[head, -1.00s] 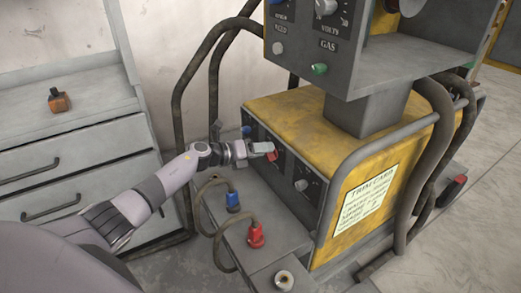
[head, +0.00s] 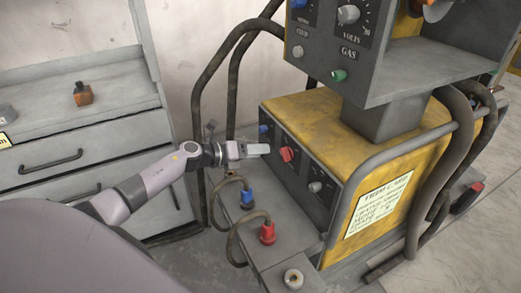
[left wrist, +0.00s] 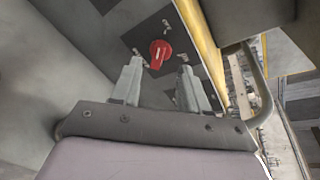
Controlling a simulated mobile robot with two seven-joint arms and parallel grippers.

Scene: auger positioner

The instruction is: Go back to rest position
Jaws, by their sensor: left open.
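My left gripper (head: 262,150) is in front of the dark panel of the yellow machine (head: 375,150), level with its red knob (head: 287,154). In the left wrist view the two fingers of my left gripper (left wrist: 158,85) are apart with nothing between them. The red knob (left wrist: 160,53) shows just beyond the fingertips, clear of them. My right gripper is in neither view.
A blue plug (head: 247,199) and a red plug (head: 267,232) with cables stand on the grey ledge below the panel. A control box (head: 385,85) overhangs above. Grey drawers (head: 70,165) stand at the left, with a small orange-brown object (head: 83,94) on top.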

